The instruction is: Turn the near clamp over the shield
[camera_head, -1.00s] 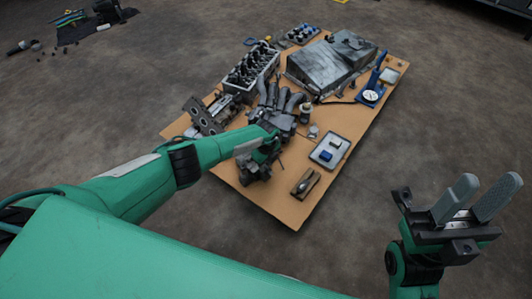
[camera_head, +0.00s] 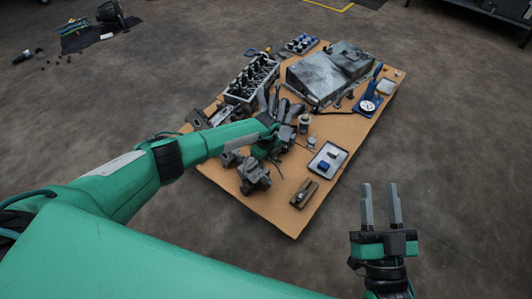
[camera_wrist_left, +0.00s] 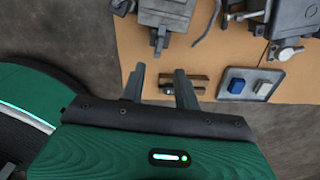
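The shield cannot be told for certain; a grey pipe assembly (camera_head: 287,108) lies near the board's middle, partly hidden by my left arm. In the left wrist view, a grey part with a silver bar clamp (camera_wrist_left: 286,52) shows at the upper right. Whether this is the near clamp I cannot tell. A dark vise-like part (camera_head: 253,176) stands at the board's near left; it also shows in the wrist view (camera_wrist_left: 165,18). My left gripper (camera_wrist_left: 160,86) is open and empty above the board's edge. My right gripper (camera_head: 381,205) is open and empty, right of the board.
A tray (camera_head: 341,157) with blue and white blocks and a brown block (camera_head: 304,194) lie near the board's right edge. An engine head (camera_head: 250,80), a large grey housing (camera_head: 325,72) and a blue gauge stand (camera_head: 368,103) stand further back. Floor right of the board is clear.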

